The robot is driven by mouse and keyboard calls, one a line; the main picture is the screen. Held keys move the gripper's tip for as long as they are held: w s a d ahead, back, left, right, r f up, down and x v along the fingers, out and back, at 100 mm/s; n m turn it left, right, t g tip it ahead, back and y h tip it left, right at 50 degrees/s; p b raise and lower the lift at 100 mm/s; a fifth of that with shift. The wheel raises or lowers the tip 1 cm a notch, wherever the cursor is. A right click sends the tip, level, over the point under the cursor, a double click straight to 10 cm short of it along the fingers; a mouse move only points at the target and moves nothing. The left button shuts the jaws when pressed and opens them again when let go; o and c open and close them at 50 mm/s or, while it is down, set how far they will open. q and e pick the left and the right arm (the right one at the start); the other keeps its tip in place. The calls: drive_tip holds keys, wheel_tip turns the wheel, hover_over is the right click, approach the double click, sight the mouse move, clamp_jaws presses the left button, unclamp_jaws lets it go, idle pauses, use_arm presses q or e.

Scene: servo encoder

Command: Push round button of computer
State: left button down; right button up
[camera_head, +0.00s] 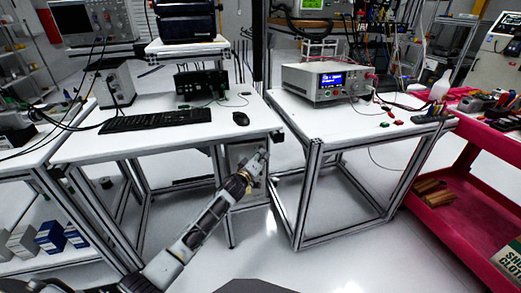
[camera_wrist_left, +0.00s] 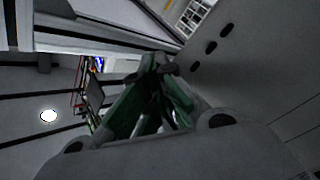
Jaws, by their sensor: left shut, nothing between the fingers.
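A grey box-shaped case that looks like the computer (camera_head: 235,155) is under the right end of the middle table, largely hidden behind my left gripper. My left gripper (camera_head: 262,156) is in front of it, just below the table's front right corner. In the left wrist view the gripper's fingers (camera_wrist_left: 155,88) are together and empty. A grey panel (camera_wrist_left: 240,65) with dark oval slots rises close on the right of that view, beside the fingers. I cannot make out the round button, nor whether the fingertips touch the case. My right gripper is not in view.
The middle table (camera_head: 75,150) holds a keyboard (camera_head: 155,121) and a mouse (camera_head: 240,119). The right table (camera_head: 345,133) carries a bench instrument (camera_head: 325,83); its metal legs stand close right of my left gripper. A red cart (camera_head: 478,210) is farther right. The floor in front is clear.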

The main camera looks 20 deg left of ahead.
use_arm(q)
drive_tip(key=shift+s, duration=0.15)
drive_tip(key=shift+s+d+p, duration=0.25)
drive_tip(key=shift+p, duration=0.2)
drive_tip(key=shift+s, duration=0.1)
drive_tip(key=s+d+p, duration=0.1)
drive_tip(key=s, duration=0.1)
drive_tip(key=s+d+p, duration=0.2)
drive_tip(key=s, duration=0.1)
drive_tip(key=shift+d, duration=0.2)
idle(0.6)
idle(0.4)
